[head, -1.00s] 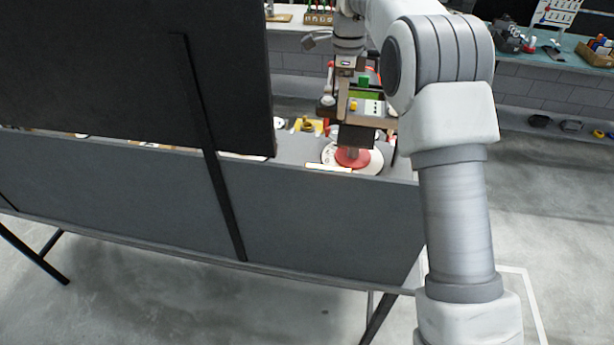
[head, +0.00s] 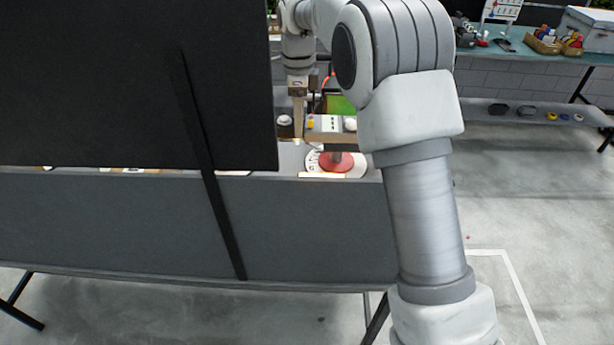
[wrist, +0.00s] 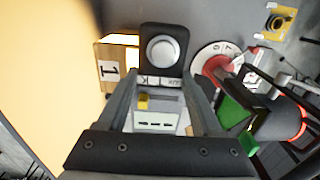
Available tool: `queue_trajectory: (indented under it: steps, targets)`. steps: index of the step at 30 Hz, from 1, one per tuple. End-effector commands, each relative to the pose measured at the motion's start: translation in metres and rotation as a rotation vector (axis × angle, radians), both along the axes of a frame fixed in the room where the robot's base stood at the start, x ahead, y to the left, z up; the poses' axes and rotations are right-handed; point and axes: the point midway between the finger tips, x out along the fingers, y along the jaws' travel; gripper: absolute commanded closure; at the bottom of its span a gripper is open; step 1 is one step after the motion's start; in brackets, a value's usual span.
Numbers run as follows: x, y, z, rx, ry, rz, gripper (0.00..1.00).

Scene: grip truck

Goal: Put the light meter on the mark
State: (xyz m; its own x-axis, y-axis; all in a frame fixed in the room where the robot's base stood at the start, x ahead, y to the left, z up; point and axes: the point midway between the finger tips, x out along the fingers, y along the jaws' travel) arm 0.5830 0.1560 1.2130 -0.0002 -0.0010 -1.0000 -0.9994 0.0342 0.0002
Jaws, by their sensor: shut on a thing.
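The light meter (wrist: 157,119) is a grey and black body with a white dome, pale panel and yellow button. My gripper (wrist: 160,88) is shut on it, with one finger on each side in the wrist view. In the head view the light meter (head: 328,124) is held above the grey table, beside a white dial with a red centre (head: 335,162). That dial (wrist: 215,66) lies right of the dome in the wrist view. I cannot make out the mark for certain.
A large black panel (head: 130,80) blocks much of the table in the head view. A green item (wrist: 235,112) and a black cylinder with a red ring (wrist: 282,122) are close on the right. A bright cream surface (wrist: 45,70) fills the left.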

Motion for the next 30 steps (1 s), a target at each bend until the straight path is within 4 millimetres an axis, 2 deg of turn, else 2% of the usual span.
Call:
queue_trajectory:
  steps: [18,24,30]
  targets:
    - [-0.080,-0.012,-0.047,0.001,0.000,0.001,1.00]
    - [-0.087,-0.014,-0.056,0.000,0.000,0.000,1.00]
    - [-0.087,-0.014,-0.084,-0.001,0.003,-0.001,1.00]
